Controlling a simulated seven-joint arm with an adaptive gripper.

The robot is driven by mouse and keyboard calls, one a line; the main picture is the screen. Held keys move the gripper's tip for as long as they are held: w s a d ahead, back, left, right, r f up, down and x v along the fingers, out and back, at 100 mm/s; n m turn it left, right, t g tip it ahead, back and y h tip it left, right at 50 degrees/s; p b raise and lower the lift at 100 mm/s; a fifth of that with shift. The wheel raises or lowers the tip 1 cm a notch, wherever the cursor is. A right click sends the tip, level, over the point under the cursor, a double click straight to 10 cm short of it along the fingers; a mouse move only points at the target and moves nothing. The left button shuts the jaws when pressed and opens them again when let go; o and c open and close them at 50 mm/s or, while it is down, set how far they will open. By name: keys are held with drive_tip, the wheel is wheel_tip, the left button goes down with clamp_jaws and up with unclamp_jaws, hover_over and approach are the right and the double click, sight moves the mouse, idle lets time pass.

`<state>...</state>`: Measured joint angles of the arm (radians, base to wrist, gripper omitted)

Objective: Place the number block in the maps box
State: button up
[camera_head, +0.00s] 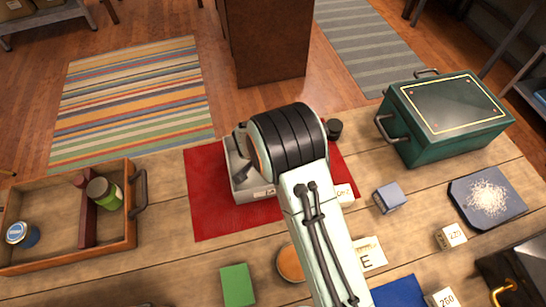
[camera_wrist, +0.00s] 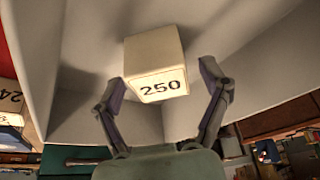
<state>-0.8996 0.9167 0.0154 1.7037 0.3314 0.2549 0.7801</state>
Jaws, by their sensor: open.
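The cream number block marked "250" (camera_wrist: 160,88) sits inside a pale grey box, seen in the wrist view. My gripper (camera_wrist: 161,79) is open, one finger on each side of the block, with gaps showing. In the head view the grey open box (camera_head: 252,192) stands on a red mat, with a small label on its front wall that is too small and covered to read. My arm and wrist cover the box's right side and hide the block there. My gripper (camera_head: 240,168) reaches down into the box, mostly hidden.
A green chest (camera_head: 445,128) stands at the back right, and a wooden tray (camera_head: 125,225) with jars at the left. Right of my arm are a grey-blue cube (camera_head: 389,198), a dark slate (camera_head: 462,200) and white number blocks (camera_head: 452,236). A green block (camera_head: 237,285) lies in front.

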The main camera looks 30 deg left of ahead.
drive_tip(key=v, duration=1.2)
drive_tip(key=shift+r, duration=0.2)
drive_tip(key=s+d+r+g, duration=0.15)
drive_tip(key=d+r, duration=0.35)
drive_tip(key=d, duration=0.5)
drive_tip(key=s+d+r+g, duration=0.15)
drive_tip(key=d+r, duration=0.35)
drive_tip(key=d, duration=0.6)
drive_tip(key=s+d+g, duration=0.1)
drive_tip(key=s+d, duration=0.3)
drive_tip(key=s, duration=0.2)
drive_tip(key=s+d+r+n, duration=0.1)
drive_tip(key=s+d, duration=0.3)
drive_tip(key=s, duration=0.3)
drive_tip(key=shift+s+d+g+y, duration=0.25)
drive_tip(key=shift+s+g+y, duration=0.05)
drive_tip(key=shift+g+y, duration=0.1)
